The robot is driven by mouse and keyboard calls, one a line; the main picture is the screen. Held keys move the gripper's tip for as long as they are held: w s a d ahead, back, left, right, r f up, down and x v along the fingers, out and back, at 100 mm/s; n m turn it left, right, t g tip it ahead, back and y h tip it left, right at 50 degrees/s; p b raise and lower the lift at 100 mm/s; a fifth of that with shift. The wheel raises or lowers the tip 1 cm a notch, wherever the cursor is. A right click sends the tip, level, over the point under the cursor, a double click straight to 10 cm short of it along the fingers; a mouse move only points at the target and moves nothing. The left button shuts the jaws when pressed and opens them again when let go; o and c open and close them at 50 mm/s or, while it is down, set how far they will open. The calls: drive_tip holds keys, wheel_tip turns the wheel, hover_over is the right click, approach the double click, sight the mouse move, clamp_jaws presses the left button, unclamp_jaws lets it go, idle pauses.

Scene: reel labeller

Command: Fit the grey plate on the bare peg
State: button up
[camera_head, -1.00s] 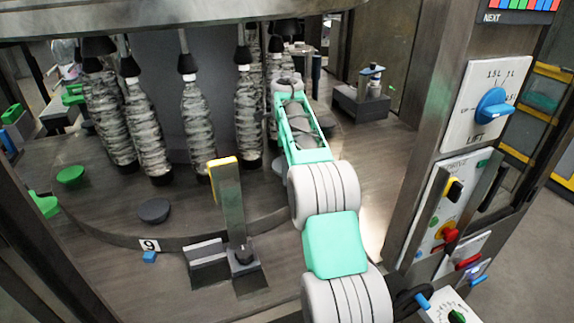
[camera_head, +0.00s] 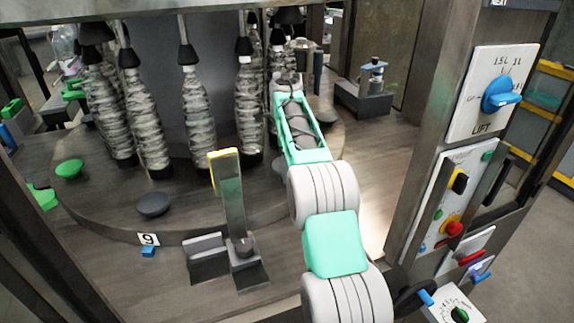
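My arm reaches away from me, and its far end, where my gripper (camera_head: 301,50) is, lies behind the turquoise link beside the bottles. The fingers are too small and too covered to read, and I cannot tell whether they hold anything. A dark grey round plate (camera_head: 153,204) sits on the round turntable (camera_head: 115,215) near its front edge, apart from my arm. A green round plate (camera_head: 69,168) sits further left. I cannot make out a bare peg for certain; the spot beyond my arm is partly hidden.
An upright post with a yellow edge (camera_head: 228,190) stands left of my arm. A grey block with a blue-topped fitting (camera_head: 365,98) stands at back right. The control pillar (camera_head: 440,150) bounds the right.

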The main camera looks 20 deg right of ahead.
drive_tip(key=shift+f+b, duration=0.65)
drive_tip(key=shift+f, duration=0.2)
drive_tip(key=o, duration=1.2)
drive_tip(key=shift+r, duration=0.1)
wheel_tip(320, 180, up, 8)
drive_tip(key=p, duration=0.7)
drive_tip(key=shift+f, duration=0.2)
drive_tip(key=shift+r, duration=0.1)
